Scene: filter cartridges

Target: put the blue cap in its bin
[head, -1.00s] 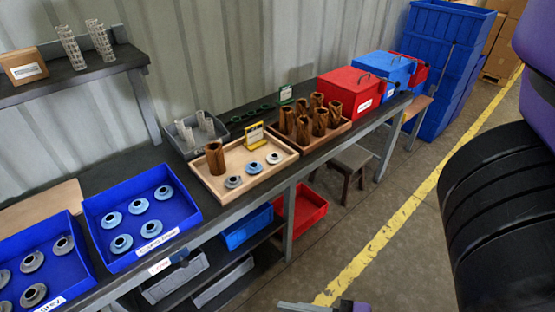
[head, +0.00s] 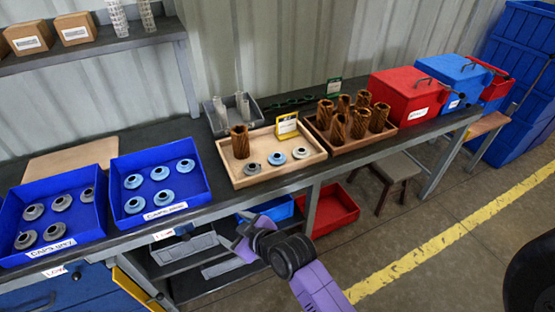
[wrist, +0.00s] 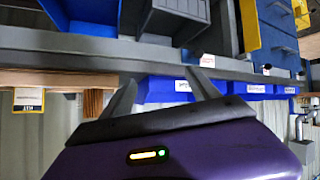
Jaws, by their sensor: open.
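The blue cap (head: 277,158) lies in the wooden tray (head: 238,184) on the bench, between two other caps. The bin with blue caps (head: 203,199) is a blue open bin left of the tray, with several blue caps inside and a label on its front. My gripper (head: 238,236) is below and in front of the bench edge, below the tray, apart from the cap. In the wrist view its two fingers (wrist: 162,90) stand apart with nothing between them.
A bin of grey caps (head: 98,229) stands at the far left. A brown cartridge (head: 240,142) stands in the tray; a second tray (head: 402,140) holds several more. The bench front edge (head: 262,196) and lower shelf are close to my gripper. Floor is free at right.

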